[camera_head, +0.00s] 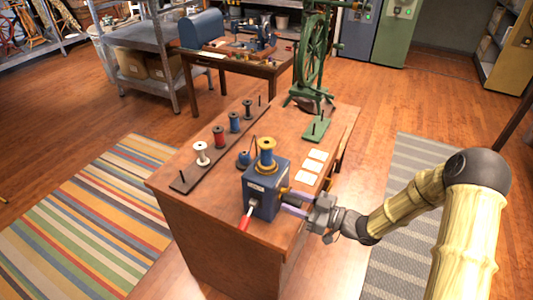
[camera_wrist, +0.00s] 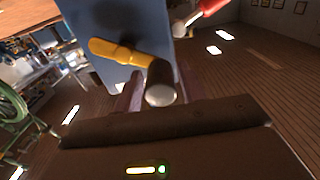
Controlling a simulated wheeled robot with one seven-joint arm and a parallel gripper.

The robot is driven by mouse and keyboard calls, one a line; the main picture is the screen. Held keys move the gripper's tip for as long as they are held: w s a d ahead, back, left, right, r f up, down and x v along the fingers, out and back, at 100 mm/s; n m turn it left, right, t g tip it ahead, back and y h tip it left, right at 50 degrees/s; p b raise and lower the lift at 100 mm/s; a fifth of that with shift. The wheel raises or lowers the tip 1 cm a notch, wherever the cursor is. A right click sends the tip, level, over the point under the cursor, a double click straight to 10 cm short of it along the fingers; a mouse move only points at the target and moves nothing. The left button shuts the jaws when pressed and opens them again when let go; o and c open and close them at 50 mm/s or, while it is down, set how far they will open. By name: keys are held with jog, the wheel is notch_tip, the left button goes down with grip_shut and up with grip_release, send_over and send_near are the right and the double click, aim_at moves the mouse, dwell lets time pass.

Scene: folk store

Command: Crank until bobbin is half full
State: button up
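The blue winder box (camera_head: 262,191) stands near the front corner of the wooden table. A brass-coloured bobbin with blue thread (camera_head: 267,152) is upright on its top; I cannot tell how full it is. A red-handled lever (camera_head: 244,218) sticks out of the box's front and also shows in the wrist view (camera_wrist: 209,7). A yellow crank arm (camera_wrist: 117,51) is on the box's side, with a dark, pale-ended knob (camera_wrist: 160,86). My gripper (camera_head: 292,209) is at this side. In the wrist view its fingers (camera_wrist: 158,94) lie close on both sides of the knob and appear shut on it.
A dark rack (camera_head: 183,181) with white, red and blue spools lies along the table's left side. Pale cards (camera_head: 312,166) and a green pegged stand (camera_head: 316,129) are behind the box. A green spinning wheel (camera_head: 312,55) stands at the far end.

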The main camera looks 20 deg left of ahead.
jog(key=o, duration=0.4)
jog(key=shift+c, duration=0.2)
jog(key=d, duration=0.9)
jog(key=shift+s+p, duration=0.35)
jog(key=shift+p, duration=0.05)
dwell(0.6)
